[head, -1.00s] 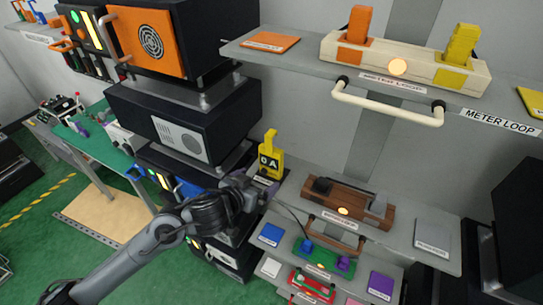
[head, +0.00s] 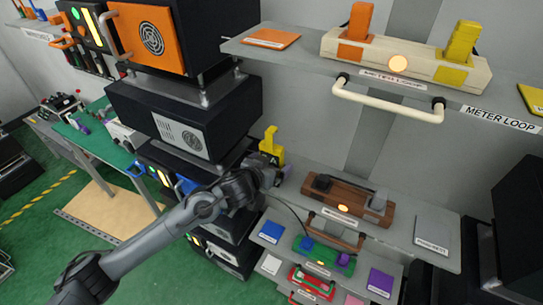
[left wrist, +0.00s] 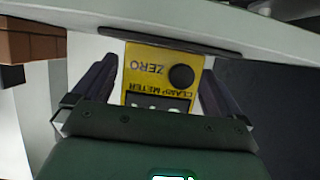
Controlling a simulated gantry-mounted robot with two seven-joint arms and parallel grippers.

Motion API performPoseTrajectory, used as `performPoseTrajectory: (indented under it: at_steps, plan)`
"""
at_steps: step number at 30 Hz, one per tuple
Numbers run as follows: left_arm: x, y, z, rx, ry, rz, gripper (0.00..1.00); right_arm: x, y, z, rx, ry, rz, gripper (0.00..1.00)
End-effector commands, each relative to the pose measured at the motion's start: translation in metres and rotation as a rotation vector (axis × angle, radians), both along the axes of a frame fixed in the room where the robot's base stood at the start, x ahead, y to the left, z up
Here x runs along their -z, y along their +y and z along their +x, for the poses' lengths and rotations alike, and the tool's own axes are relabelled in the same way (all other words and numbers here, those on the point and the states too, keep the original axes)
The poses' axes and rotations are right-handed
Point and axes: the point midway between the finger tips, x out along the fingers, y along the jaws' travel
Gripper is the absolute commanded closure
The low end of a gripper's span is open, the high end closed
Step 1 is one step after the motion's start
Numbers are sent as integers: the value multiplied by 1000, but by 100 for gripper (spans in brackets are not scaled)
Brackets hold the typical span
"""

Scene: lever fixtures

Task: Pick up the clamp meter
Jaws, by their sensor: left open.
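The yellow clamp meter (head: 272,146) stands upright on the middle grey shelf, at its left end. In the left wrist view its yellow face (left wrist: 150,70) shows a dark round knob and the words ZERO and CLAMP METER. My left gripper (head: 268,170) is in front of the meter and hides its lower part in the head view. In the left wrist view the two dark fingers (left wrist: 158,85) are open, one on each side of the meter, with gaps between. My right gripper is not in view.
A brown block fixture (head: 345,203) with a lit lamp stands right of the meter on the same shelf (head: 395,232). The upper shelf has a cream handle (head: 388,104) below it. Black cabinets (head: 190,120) stand close on the left.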

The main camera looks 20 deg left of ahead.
Motion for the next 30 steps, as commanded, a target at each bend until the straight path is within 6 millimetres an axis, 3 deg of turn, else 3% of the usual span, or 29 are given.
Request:
performPoseTrajectory:
  at_steps: [4,13,24,30]
  plan:
    - [3,-2,12,0,-1,0,0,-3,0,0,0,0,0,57]
    - [6,-2,15,0,-1,0,0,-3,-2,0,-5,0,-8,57]
    - [5,-2,15,0,-1,0,55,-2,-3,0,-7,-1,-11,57]
    - [4,-2,15,0,-3,0,59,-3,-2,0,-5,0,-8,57]
